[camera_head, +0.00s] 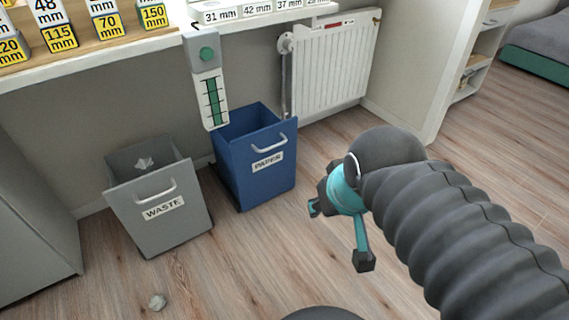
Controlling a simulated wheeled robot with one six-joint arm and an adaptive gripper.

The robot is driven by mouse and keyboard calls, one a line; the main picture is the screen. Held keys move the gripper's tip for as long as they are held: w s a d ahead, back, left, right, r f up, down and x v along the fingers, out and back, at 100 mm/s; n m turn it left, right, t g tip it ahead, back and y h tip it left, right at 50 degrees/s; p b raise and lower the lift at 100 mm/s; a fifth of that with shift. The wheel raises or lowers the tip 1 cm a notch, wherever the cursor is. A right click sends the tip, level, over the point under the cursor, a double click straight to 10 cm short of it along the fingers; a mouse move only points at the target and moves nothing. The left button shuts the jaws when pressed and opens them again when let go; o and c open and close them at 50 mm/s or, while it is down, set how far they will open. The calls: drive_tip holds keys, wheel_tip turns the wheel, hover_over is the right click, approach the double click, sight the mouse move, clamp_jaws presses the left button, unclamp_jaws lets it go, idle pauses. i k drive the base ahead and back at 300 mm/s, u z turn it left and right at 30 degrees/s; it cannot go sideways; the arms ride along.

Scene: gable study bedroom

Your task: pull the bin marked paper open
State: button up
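The blue bin with a white label reading PAPER (258,185) stands on the floor by the wall, right of the grey bin. Its pale bar handle (270,143) is on the front panel above the label. Its top is open, and its inside looks dark and empty from here. My gripper (338,236) is to the right of the blue bin and apart from it. Its two fingers are spread, with nothing seen between them.
A grey bin labelled WASTE (160,215) with crumpled paper inside stands to the left. A white radiator (333,70) is on the wall behind. A desk shelf (95,55) overhangs. Floor right of the bins is clear.

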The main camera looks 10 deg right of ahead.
sight(255, 153)
drive_tip(key=z, duration=0.1)
drive_tip(key=k, duration=0.45)
drive_tip(key=u, duration=0.8)
drive_tip(key=i, duration=1.4)
drive_tip(key=z, duration=0.65)
